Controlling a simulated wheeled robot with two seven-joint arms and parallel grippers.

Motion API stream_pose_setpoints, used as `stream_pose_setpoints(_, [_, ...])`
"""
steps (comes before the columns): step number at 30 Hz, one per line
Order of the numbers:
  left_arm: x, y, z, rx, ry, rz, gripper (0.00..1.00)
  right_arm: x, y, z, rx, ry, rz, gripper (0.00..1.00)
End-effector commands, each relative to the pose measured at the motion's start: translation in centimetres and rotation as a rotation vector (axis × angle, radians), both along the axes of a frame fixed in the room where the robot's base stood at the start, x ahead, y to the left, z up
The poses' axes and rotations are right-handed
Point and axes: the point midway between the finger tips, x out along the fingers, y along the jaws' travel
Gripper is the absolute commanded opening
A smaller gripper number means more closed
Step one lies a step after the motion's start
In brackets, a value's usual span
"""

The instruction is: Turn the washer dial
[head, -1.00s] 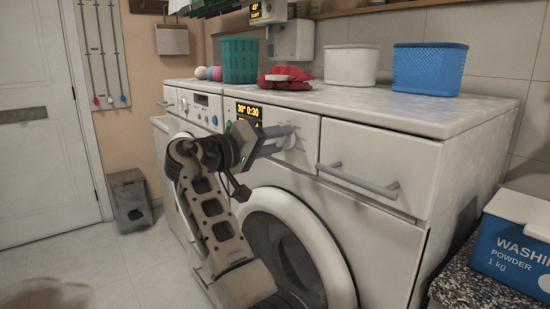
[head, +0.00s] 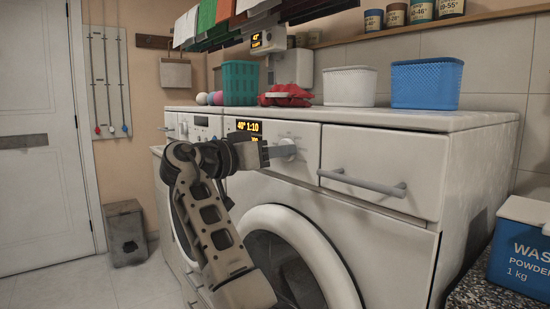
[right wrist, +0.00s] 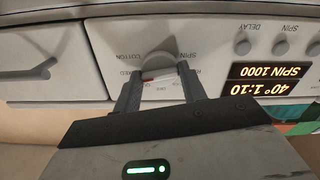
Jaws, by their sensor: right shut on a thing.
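The white washer (head: 345,160) stands in the middle of the head view, with its round door below the control panel. Its dial (right wrist: 157,67) sits between the two dark fingers of my right gripper (right wrist: 158,86) in the right wrist view. The washer display (head: 249,128) reads 40° 1:10. In the right wrist view the display (right wrist: 267,80) is upside down and also shows SPIN 1000. My left gripper is out of view.
A drawer handle (head: 362,183) sticks out right of the dial. A teal basket (head: 240,82), red cloth (head: 287,95), white basket (head: 349,87) and blue basket (head: 426,84) stand on top. A washing powder box (head: 522,245) is at the right.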

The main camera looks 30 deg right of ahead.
Motion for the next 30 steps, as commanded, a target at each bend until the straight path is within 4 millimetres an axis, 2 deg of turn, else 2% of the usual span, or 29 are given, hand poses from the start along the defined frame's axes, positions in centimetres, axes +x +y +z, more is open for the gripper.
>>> stream_pose_setpoints(5, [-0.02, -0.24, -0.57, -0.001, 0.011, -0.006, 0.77, 0.01, 0.03, -0.14, 0.004, -0.025, 0.000, 0.19])
stream_pose_setpoints(17, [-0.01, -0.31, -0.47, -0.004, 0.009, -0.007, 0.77, 0.02, 0.03, -0.11, 0.005, -0.029, -0.001, 0.19])
stream_pose_setpoints(18, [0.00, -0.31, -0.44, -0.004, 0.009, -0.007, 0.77, 0.02, 0.03, -0.11, 0.005, -0.028, -0.001, 0.50])
stream_pose_setpoints(20, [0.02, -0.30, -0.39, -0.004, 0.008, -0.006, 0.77, 0.02, 0.03, -0.10, 0.004, -0.028, 0.001, 0.63])
stream_pose_setpoints(30, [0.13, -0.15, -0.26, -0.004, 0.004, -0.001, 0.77, 0.01, 0.35, -0.03, 0.003, -0.029, 0.001, 0.63])
